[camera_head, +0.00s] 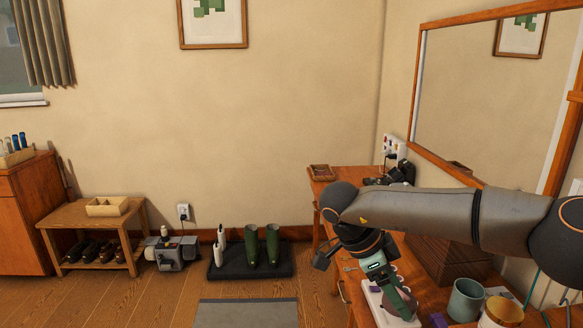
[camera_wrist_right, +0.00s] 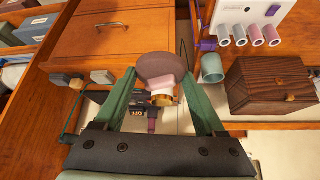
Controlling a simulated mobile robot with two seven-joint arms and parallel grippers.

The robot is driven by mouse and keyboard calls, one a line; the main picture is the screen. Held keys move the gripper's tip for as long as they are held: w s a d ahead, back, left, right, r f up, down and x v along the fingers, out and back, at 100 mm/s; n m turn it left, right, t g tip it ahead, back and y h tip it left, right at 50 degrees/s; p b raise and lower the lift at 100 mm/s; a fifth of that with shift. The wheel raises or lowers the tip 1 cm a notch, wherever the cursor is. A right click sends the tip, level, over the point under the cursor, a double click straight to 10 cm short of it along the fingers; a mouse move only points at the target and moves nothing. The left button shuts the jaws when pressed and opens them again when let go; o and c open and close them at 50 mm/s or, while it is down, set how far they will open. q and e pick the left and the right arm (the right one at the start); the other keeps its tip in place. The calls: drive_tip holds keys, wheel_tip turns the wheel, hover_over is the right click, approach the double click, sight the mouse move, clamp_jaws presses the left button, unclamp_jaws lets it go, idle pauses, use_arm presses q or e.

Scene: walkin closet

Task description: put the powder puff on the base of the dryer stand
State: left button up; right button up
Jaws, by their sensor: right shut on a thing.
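In the right wrist view, the green fingers of my right gripper (camera_wrist_right: 163,80) are shut on the powder puff (camera_wrist_right: 160,64), a round mauve-brown pad with a pink part below it. In the head view my right gripper (camera_head: 394,297) is low over the wooden dressing table (camera_head: 420,253), and the fingers partly hide the puff. A dark device (camera_head: 402,172) stands at the table's back, partly behind my arm; it may be the dryer stand, but I cannot make out its base. My left gripper is not in view.
A white holder with several rollers (camera_wrist_right: 256,32) shows in the wrist view. A small tray (camera_head: 321,172) sits at the table's back left corner. The mirror (camera_head: 490,95) hangs above.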

drive_tip(key=s+f+n+t+y+p, duration=0.1)
drive_tip(key=s+n+t, duration=0.3)
drive_tip(key=s+n, duration=0.5)
drive_tip(key=s+f+p, duration=0.1)
drive_tip(key=s, duration=0.3)
drive_tip(key=shift+s+d+f+t+y, duration=0.2)
drive_tip(key=shift+s+d+t+y, duration=0.1)
drive_tip(key=shift+s+d, duration=0.1)
drive_tip(key=shift+r, duration=0.1)
wheel_tip(320, 180, up, 9)
drive_tip(key=w+n+t+y, duration=0.1)
drive_tip(key=n+t+y, duration=0.1)
drive_tip(key=n, duration=0.4)
drive_tip(key=shift+w+n+y, duration=0.4)
drive_tip(key=shift+y, duration=0.1)
